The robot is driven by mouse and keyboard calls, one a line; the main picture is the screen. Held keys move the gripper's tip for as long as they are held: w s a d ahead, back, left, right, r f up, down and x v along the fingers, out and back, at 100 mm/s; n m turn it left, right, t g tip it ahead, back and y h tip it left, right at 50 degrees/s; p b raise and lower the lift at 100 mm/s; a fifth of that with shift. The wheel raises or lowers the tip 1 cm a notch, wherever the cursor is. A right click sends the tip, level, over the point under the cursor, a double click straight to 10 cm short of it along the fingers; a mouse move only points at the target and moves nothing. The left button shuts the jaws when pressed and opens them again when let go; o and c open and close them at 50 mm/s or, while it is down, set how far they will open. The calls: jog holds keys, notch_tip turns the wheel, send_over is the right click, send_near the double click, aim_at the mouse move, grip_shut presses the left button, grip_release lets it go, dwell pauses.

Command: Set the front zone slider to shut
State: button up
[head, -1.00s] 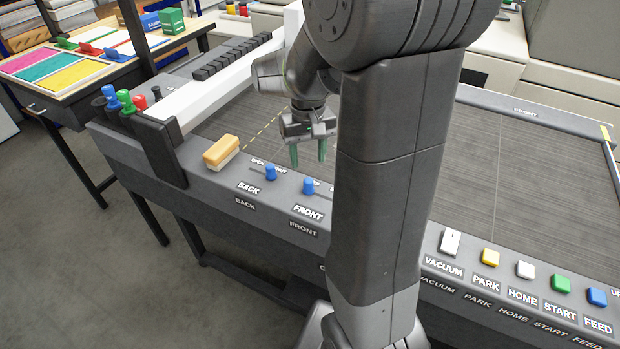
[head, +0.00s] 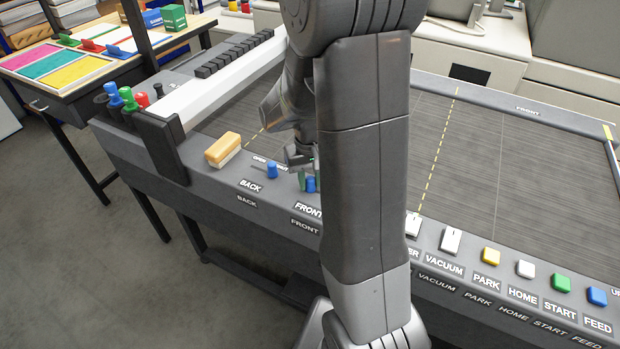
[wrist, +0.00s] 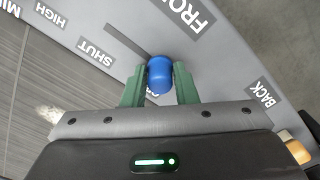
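The front zone slider is a blue knob (head: 311,185) on the machine's front ledge, above the FRONT label (head: 308,210). In the wrist view the knob (wrist: 160,74) stands between the two green fingers of my gripper (wrist: 160,85), which lie close against both its sides. My gripper (head: 309,182) is low over the ledge in the head view, partly hidden by my arm. In the wrist view the slot runs from the knob up and left, towards the SHUT label (wrist: 95,51). The knob is at the slot's other end, where a label is mostly covered.
The back zone slider's blue knob (head: 272,171) stands just left of my gripper. A wooden-topped brush (head: 223,149) lies further left on the ledge. The dark bed (head: 480,160) is clear.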

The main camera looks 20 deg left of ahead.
grip_shut()
jog(key=shift+s+d+b, duration=0.15)
jog(key=shift+d+b, duration=0.1)
jog(key=shift+d, duration=1.3)
jog(key=shift+s+d+b, duration=0.15)
jog(key=shift+d+b, duration=0.05)
jog(key=shift+d, duration=1.3)
jog(key=shift+o, duration=0.8)
grip_release()
jog(key=o, duration=0.4)
jog(key=shift+d, duration=0.25)
jog(key=shift+o, duration=0.2)
jog(key=shift+a, duration=0.1)
